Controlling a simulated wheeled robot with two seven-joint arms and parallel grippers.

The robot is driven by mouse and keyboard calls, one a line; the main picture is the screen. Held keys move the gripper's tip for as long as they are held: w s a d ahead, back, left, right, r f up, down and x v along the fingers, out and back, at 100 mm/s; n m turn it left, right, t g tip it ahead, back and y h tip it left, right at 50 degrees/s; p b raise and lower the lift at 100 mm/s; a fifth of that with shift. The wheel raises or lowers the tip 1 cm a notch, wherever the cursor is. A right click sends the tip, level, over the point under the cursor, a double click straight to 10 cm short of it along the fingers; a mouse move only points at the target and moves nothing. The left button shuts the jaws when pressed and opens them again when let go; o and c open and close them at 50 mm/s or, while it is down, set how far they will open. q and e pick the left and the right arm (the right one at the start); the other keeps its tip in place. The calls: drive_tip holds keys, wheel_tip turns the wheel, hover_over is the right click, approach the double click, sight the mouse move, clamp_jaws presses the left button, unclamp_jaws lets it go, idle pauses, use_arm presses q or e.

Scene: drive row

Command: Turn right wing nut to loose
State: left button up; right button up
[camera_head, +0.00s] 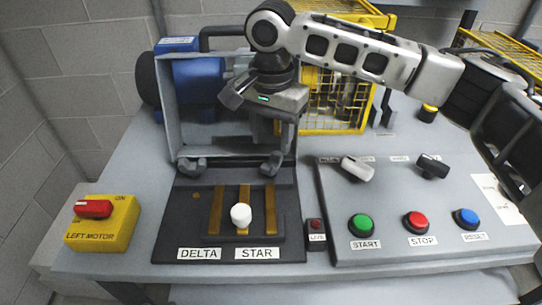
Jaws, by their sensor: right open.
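The right wing nut (271,164) is a dark grey part at the lower right of the open grey frame, behind the black DELTA/STAR panel. A similar left wing nut (192,166) sits at the frame's lower left. My right gripper (268,112) is open, above the right wing nut in the picture, its arm coming in from the right. I see nothing between its fingers and a gap seems to separate it from the nut. My left gripper is not in view.
The black panel (172,230) carries a white knob (241,215). A grey console (330,185) with buttons and two switches stands to the right. A yellow LEFT MOTOR box (118,232) with a red handle is at the left. A blue motor (193,88) and a yellow cage (345,100) stand behind.

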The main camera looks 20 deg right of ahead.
sight(271, 161)
wheel_tip(271, 161, down, 5)
drive_tip(key=shift+f, duration=0.2)
clamp_jaws()
